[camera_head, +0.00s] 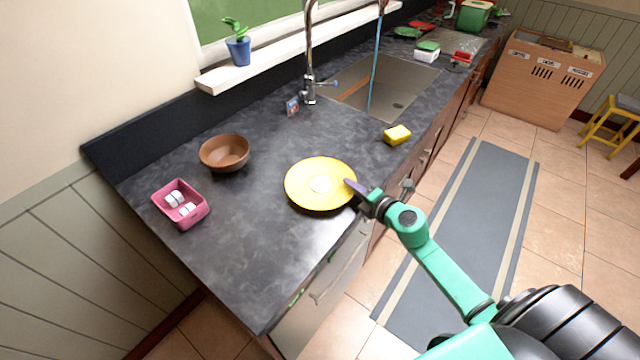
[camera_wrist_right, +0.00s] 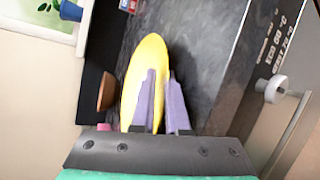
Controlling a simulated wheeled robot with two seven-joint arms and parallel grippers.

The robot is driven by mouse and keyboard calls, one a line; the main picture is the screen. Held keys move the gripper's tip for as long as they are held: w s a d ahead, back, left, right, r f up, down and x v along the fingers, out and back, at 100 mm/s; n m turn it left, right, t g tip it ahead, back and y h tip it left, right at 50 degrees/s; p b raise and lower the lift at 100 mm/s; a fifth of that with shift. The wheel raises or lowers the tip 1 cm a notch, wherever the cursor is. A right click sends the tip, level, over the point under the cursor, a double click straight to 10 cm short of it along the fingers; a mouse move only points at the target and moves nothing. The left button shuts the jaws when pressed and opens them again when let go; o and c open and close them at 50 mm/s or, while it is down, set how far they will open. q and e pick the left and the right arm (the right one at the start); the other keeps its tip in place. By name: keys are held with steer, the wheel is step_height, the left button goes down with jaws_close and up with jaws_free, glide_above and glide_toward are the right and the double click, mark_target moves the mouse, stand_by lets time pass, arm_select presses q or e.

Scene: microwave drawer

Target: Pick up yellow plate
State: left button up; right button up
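The yellow plate (camera_head: 310,190) is on the dark counter, near its front edge, in the head view. It also shows in the wrist view as a narrow yellow shape (camera_wrist_right: 136,88). My right gripper (camera_head: 352,187) is at the plate's right rim. In the wrist view its two purple fingers (camera_wrist_right: 162,88) are close together, one over the plate's face and one on the other side of the rim, so it looks shut on the rim. I cannot tell if the plate is clear of the counter. My left gripper is not in view.
A brown bowl (camera_head: 224,153) and a pink tray (camera_head: 181,204) with white items stand left of the plate. A yellow sponge (camera_head: 397,134) lies to the right, by the sink (camera_head: 386,88) and faucet (camera_head: 310,60). The counter in front of the plate is clear.

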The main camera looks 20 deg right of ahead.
steer(key=shift+s+d, duration=0.1)
steer(key=shift+d, duration=0.1)
jaws_close()
steer(key=shift+r, duration=0.15)
stand_by(1.2)
step_height(320, 180, up, 20)
steer(key=p, duration=0.9)
steer(key=shift+a, duration=0.1)
stand_by(1.1)
